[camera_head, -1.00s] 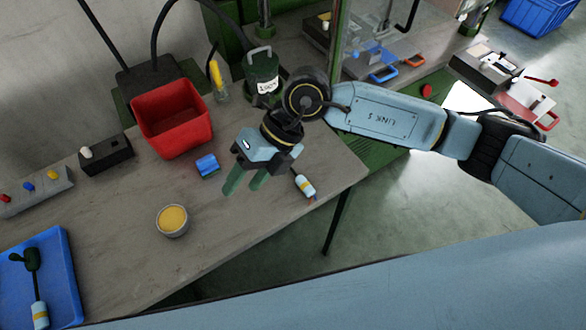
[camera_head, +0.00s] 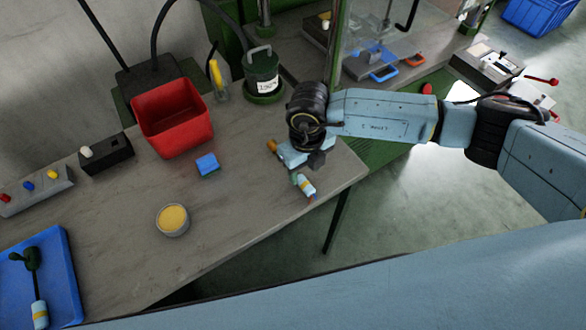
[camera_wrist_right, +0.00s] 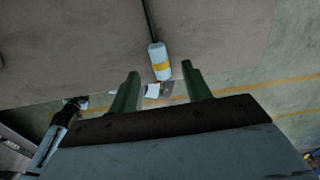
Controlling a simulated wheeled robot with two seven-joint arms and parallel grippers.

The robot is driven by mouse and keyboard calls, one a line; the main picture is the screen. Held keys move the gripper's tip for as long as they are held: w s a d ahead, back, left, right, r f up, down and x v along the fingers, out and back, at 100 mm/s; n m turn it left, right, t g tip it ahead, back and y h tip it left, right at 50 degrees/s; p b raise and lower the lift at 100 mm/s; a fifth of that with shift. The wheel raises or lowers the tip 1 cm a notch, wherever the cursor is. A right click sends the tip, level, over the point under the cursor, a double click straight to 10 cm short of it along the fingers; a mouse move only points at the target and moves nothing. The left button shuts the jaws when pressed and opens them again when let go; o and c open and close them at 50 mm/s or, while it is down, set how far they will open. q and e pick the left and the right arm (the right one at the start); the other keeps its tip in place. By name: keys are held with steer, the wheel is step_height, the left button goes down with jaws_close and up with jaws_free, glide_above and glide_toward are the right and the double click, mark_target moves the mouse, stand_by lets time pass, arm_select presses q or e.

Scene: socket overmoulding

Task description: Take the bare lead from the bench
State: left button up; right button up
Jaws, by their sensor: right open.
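The bare lead (camera_head: 306,187) has a light blue body with a yellow band. It lies near the right front edge of the grey bench (camera_head: 245,208). My right gripper (camera_head: 297,177) is over it, pointing down, and partly hides it. In the right wrist view the lead (camera_wrist_right: 158,58) shows between the two green fingertips of the open right gripper (camera_wrist_right: 160,70), with its dark cable running away upward. No finger visibly touches it. I cannot tell the height left between fingers and lead. My left gripper is not in view.
A blue tray (camera_head: 67,262) at the left holds another lead with a dark green moulded end. A red bin (camera_head: 172,130), a small blue block (camera_head: 207,165), a round tub (camera_head: 172,219) and a green canister (camera_head: 262,70) stand on the bench. The front middle is clear.

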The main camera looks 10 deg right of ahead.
mark_target(304, 181)
step_height(304, 181, down, 5)
steer(key=shift+r, duration=0.1)
steer(key=shift+r, duration=0.1)
jaws_close()
stand_by(0.3)
